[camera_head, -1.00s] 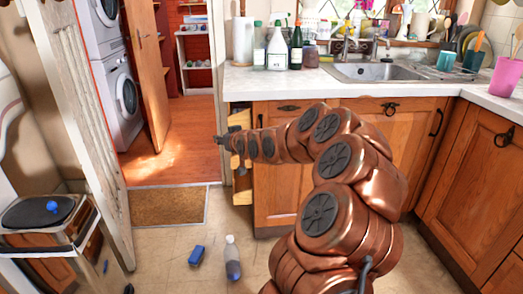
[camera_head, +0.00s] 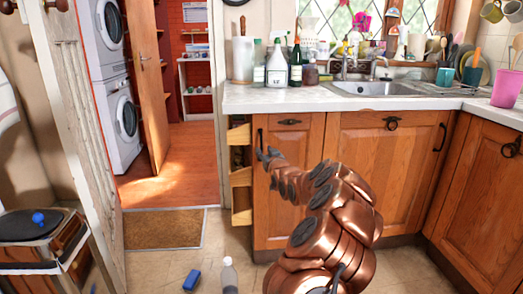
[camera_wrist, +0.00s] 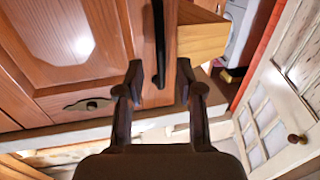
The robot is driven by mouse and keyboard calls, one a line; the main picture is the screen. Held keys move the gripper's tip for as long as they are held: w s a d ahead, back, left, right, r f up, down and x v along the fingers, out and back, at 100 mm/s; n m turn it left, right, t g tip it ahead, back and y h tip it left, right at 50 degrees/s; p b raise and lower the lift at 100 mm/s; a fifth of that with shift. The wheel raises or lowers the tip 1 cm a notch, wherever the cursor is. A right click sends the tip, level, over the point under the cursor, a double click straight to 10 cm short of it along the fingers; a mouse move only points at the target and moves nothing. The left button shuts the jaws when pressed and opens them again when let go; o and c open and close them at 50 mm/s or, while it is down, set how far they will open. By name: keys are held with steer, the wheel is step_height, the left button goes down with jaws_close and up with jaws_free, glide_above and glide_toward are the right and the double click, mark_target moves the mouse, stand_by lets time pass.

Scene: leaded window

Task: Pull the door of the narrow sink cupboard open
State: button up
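The narrow sink cupboard's wooden door (camera_head: 280,205) is at the left end of the counter front and looks shut. Its black vertical bar handle (camera_head: 261,138) is near the door's left edge. My gripper (camera_head: 262,154) is in front of the handle's lower part. In the wrist view, my gripper (camera_wrist: 162,82) is open, with one finger on each side of the line of the handle (camera_wrist: 158,45). The fingers look apart from the bar. I cannot tell how deep the bar sits between them. My arm hides part of the door.
Open wooden side shelves (camera_head: 240,178) stick out left of the door. A wide cupboard door (camera_head: 375,180) is to the right. A clear bottle (camera_head: 229,275) and a blue block (camera_head: 191,280) lie or stand on the floor. The doormat (camera_head: 163,229) is at the doorway.

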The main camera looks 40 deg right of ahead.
mark_target(261, 148)
steer(key=shift+x, duration=1.95)
jaws_close()
